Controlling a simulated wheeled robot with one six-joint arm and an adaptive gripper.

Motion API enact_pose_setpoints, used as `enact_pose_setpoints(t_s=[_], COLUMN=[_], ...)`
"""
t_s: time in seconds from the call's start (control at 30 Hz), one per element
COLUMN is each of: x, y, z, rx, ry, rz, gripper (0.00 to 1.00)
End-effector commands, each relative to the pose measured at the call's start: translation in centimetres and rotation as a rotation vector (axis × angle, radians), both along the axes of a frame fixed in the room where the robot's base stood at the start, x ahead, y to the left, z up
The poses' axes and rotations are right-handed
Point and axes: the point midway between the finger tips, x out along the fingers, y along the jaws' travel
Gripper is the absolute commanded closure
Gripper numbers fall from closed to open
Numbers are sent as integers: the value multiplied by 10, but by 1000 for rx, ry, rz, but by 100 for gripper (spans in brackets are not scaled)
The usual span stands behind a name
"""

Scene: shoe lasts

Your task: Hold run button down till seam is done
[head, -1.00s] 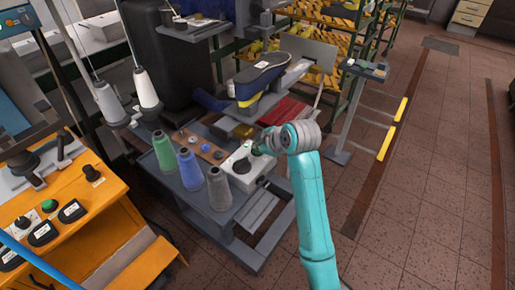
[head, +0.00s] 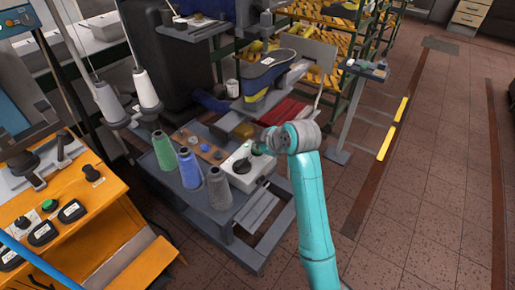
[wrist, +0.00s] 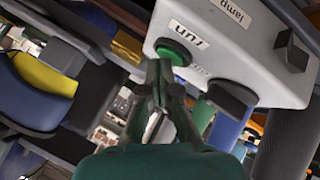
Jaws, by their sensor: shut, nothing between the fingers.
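The green run button (wrist: 174,52) sits on a light grey control box (wrist: 225,45), beside an upside-down label that reads "run". My gripper (wrist: 160,66) is shut and empty, its dark fingertips at the button and overlapping its edge in the wrist view. Whether the button is pushed in I cannot tell. In the head view my gripper (head: 257,150) reaches the control box (head: 242,176) from the right and partly hides it. A blue shoe last with a yellow band (head: 268,75) is on the machine behind the box.
Green, blue and grey thread cones (head: 190,168) stand left of the box on the grey machine table (head: 195,200). A black knob (wrist: 291,51) and a black switch (wrist: 233,97) share the box face. An orange console (head: 95,205) stands left. Floor at right is clear.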

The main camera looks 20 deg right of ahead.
Motion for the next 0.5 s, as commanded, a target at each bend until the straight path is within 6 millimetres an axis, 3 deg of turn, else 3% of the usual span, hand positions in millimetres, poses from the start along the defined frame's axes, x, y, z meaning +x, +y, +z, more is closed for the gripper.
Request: enact_pose_setpoints(t_s=[0.5], x=[0], y=[0], z=[13], rx=[0], ry=[-1], rz=[-1], gripper=[100])
